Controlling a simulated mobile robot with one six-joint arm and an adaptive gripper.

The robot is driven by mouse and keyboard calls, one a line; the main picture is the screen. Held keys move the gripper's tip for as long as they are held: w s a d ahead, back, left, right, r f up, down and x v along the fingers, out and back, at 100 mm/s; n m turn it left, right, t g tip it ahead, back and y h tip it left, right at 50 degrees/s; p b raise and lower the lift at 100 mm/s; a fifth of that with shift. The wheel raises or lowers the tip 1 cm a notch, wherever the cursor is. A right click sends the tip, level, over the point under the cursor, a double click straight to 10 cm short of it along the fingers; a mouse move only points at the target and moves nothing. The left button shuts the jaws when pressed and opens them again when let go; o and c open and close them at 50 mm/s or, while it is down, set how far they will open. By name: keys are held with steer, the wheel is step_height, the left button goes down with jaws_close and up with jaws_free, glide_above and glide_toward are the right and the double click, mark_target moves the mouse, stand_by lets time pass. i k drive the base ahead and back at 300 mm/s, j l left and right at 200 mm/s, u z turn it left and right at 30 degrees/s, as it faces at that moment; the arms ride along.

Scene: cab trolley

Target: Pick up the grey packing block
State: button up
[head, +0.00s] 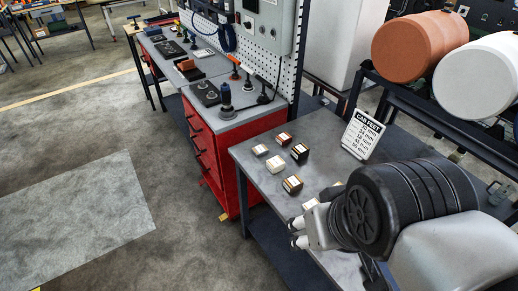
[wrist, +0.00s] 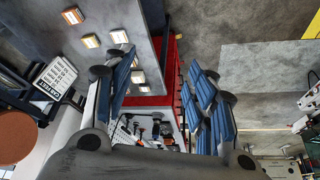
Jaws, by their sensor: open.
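Several small blocks with pale labelled tops stand on the grey table (head: 243,155). I cannot tell for sure which is the grey packing block. In the head view, two look pale all over, one further back (head: 260,150) and one nearer (head: 275,164). Others have dark or orange-brown sides, such as the dark block (head: 292,185). A pale block (head: 310,204) is partly hidden by my gripper (head: 298,233). My gripper is open and empty, near the table's left edge. In the wrist view its fingers (wrist: 160,95) are wide apart, with block tops (wrist: 119,36) left of and between them.
A sign (head: 363,135) stands on the table behind the blocks. A red drawer cabinet (head: 258,133) with tools on top adjoins the far end. An orange-brown cylinder (head: 412,46) and a white cylinder (head: 480,75) lie on a rack at right. The floor at left is open.

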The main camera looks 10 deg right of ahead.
mark_target(261, 150)
steer(key=i+j+z, duration=0.35)
steer(key=i+j, duration=0.2)
steer(key=i+j+z, duration=0.35)
steer(key=i+j, duration=0.15)
steer(key=j, duration=0.3)
steer(key=i+j+z, duration=0.2)
steer(key=j, duration=0.2)
steer(key=i+j+z, duration=0.15)
steer(key=j, duration=0.3)
